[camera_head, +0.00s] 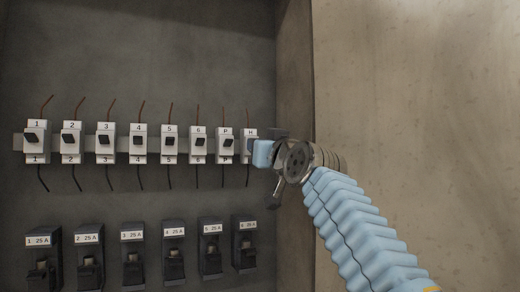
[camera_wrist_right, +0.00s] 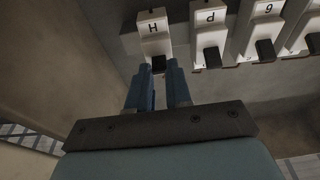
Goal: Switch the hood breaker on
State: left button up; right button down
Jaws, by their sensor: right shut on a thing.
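The hood breaker (camera_head: 249,134), white and marked H, is the rightmost in the upper row of breakers. It also shows in the right wrist view (camera_wrist_right: 153,38) with its black lever (camera_wrist_right: 158,63) at the fingertips. My right gripper (camera_wrist_right: 163,66) has its two blue fingers close about this lever, shut on it. In the head view the right gripper (camera_head: 258,153) covers the lower right part of the breaker. My left gripper is not in view.
The P breaker (camera_head: 226,142) stands just left of H, with several numbered breakers further left. Black 25 A units (camera_head: 245,243) sit in a row below. The cabinet's side wall (camera_head: 294,70) rises close to the right of H.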

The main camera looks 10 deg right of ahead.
jog(key=shift+r+g, duration=0.1)
jog(key=shift+g, duration=0.2)
dwell(0.4)
jog(key=c, duration=1)
grip_release()
jog(key=shift+c, duration=0.2)
jog(key=b+v, duration=0.9)
jog(key=v, duration=0.5)
jog(key=shift+w+a, duration=0.1)
jog(key=shift+a, duration=0.05)
